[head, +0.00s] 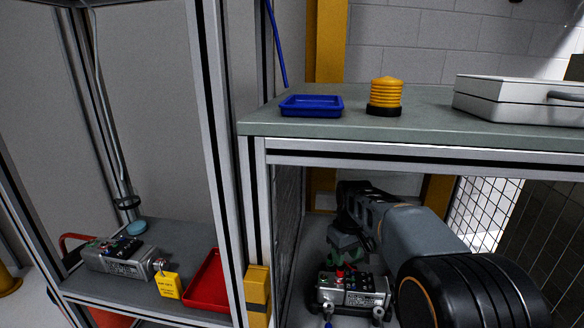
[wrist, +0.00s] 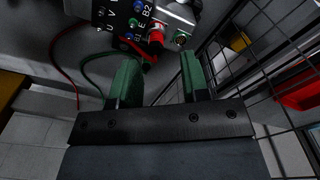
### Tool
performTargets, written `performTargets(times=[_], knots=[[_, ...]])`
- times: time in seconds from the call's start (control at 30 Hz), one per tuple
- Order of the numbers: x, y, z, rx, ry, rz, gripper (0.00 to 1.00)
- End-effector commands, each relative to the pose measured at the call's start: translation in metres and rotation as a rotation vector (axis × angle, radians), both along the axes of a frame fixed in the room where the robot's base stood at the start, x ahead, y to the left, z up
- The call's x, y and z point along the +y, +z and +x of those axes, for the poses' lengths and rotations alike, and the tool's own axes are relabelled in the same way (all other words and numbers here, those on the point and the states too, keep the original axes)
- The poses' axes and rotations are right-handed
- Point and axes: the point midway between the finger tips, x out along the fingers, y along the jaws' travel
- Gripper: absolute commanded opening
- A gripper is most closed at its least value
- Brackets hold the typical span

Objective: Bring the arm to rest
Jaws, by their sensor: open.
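My arm reaches from the lower right of the head view under the green-grey bench top. My gripper (head: 340,260) points down there, close above a grey metal unit (head: 352,290) with coloured sockets. In the wrist view my gripper (wrist: 159,62) has its two green fingers spread, with nothing between them. The unit's face (wrist: 130,14) shows beyond the fingertips, with a red connector (wrist: 157,34) and a round metal connector with a green centre (wrist: 180,40). The fingers look apart from both connectors.
The bench top (head: 430,128) carries a blue tray (head: 311,106), a yellow beacon (head: 385,95) and a white case (head: 500,100). Frame posts and wire mesh (head: 487,215) flank my arm. Cables (wrist: 90,65) hang left.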

Motion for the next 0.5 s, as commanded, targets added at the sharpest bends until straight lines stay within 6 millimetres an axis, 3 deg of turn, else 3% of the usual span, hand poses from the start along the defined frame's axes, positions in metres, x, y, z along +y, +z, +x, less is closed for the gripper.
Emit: performTargets(times=[0.03,0.3,0.5], knots=[[0.001,0.022,-0.02,-0.02,-0.067,0.004,0.42],[0.003,0.078,-0.128,-0.13,-0.363,0.042,0.42],[0.004,0.113,-0.182,-0.194,-0.405,0.06,0.42]])
